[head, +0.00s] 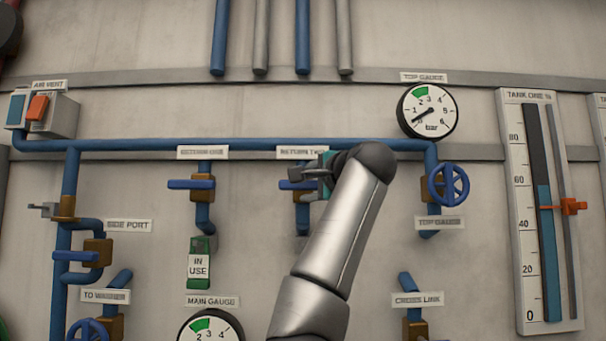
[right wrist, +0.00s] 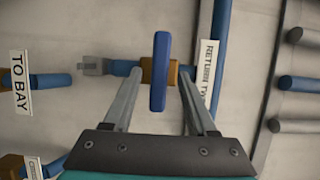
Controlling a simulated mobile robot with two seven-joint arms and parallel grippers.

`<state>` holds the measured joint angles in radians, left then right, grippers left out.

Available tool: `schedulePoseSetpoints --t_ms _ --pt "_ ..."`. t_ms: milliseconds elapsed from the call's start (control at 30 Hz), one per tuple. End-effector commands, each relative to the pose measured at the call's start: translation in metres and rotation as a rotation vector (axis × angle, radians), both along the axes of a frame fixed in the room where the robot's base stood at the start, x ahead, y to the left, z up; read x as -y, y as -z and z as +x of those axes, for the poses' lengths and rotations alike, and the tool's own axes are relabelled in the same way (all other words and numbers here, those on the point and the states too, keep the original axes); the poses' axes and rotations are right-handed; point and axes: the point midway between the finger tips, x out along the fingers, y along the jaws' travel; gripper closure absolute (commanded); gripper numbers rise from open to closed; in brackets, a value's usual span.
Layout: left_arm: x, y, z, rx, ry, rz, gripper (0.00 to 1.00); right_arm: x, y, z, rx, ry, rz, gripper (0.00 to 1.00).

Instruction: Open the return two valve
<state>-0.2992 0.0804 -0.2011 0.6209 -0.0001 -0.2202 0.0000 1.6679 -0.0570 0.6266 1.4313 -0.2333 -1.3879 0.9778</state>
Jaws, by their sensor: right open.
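The return two valve has a blue lever (right wrist: 159,72) on a brass body (right wrist: 173,76). In the right wrist view the lever lies across the blue pipe. In the head view the lever (head: 291,185) points left, level, under the "RETURN TWO" label (head: 300,152), and my arm partly covers the valve. My right gripper (head: 312,180) is at this valve. In the right wrist view its fingers (right wrist: 158,88) are open, one on each side of the lever; I cannot tell whether they touch it. My left gripper is not in view.
Left of it stands the return one valve (head: 192,184), its lever level, with a green "IN USE" tag (head: 198,265) below. A blue handwheel (head: 449,184) is to the right, under the top gauge (head: 427,110). A blue pipe (head: 240,144) runs across above.

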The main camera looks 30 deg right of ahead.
Motion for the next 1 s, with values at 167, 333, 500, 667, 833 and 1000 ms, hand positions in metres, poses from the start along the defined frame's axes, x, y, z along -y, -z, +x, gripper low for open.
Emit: schedulePoseSetpoints --t_ms 167,333,500,667,833,1000 --pt "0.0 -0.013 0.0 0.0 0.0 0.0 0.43 0.003 -0.001 0.022 -0.003 0.0 -0.001 0.43" --pt "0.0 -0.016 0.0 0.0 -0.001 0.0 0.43 0.005 0.0 0.03 -0.001 0.001 -0.001 0.43" --pt "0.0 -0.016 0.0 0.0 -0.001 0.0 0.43 0.005 0.001 0.031 0.0 0.001 -0.001 0.43" --pt "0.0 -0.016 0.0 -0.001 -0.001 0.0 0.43 0.005 0.001 0.031 -0.001 0.001 -0.001 0.48" --pt "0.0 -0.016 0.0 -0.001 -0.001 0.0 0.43 0.005 0.001 0.03 0.0 0.001 -0.001 0.67" --pt "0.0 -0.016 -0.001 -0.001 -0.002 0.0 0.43 0.005 0.001 0.03 -0.001 0.001 -0.001 0.86"
